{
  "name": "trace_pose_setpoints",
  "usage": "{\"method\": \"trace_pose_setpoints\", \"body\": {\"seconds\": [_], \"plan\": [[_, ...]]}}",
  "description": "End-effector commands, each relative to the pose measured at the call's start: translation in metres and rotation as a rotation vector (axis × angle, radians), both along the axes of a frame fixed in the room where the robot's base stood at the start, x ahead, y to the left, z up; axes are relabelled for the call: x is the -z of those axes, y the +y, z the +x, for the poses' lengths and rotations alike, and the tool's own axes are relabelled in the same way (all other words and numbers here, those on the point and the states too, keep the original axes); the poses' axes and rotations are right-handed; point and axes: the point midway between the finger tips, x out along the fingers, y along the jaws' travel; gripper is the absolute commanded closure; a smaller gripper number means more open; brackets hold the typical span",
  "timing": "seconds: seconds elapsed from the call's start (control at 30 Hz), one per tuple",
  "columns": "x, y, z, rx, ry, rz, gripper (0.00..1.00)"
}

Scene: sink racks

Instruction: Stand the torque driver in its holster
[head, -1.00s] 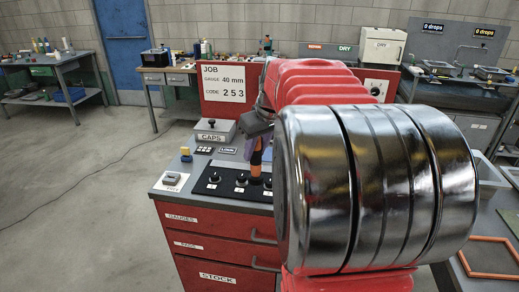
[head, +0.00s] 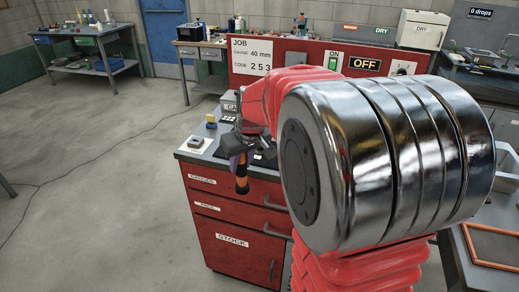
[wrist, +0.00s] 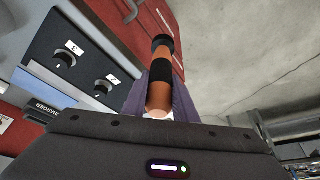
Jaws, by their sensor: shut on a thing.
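The torque driver (head: 242,178), orange with black bands, hangs from my gripper (head: 238,148) in front of the red bench's front edge in the head view. In the wrist view the driver (wrist: 162,78) is between the purple fingers of my gripper (wrist: 160,100), its black end pointing away from the camera. The fingers are shut on it. It looks clear of the bench, with floor and red drawer fronts behind it. I cannot make out the holster in either view; my arm hides part of the bench top.
The red bench (head: 232,218) has drawers labelled GAUGES, PADS and STOCK. A JOB board (head: 251,57) stands behind. Open floor (head: 100,200) lies to the left.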

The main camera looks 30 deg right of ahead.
Motion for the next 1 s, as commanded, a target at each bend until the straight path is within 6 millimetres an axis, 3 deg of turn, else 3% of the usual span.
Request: {"method": "trace_pose_setpoints", "body": {"seconds": [0.03, 0.4, 0.53, 0.7, 1.0], "plan": [[0.011, 0.016, 0.005, -0.013, 0.004, 0.0, 1.0], [0.084, 0.119, 0.036, -0.058, 0.002, -0.002, 1.0], [0.104, 0.149, 0.044, -0.072, -0.002, -0.001, 1.0], [0.117, 0.168, 0.049, -0.077, -0.005, 0.001, 1.0], [0.117, 0.169, 0.05, -0.076, -0.007, 0.001, 1.0]]}}
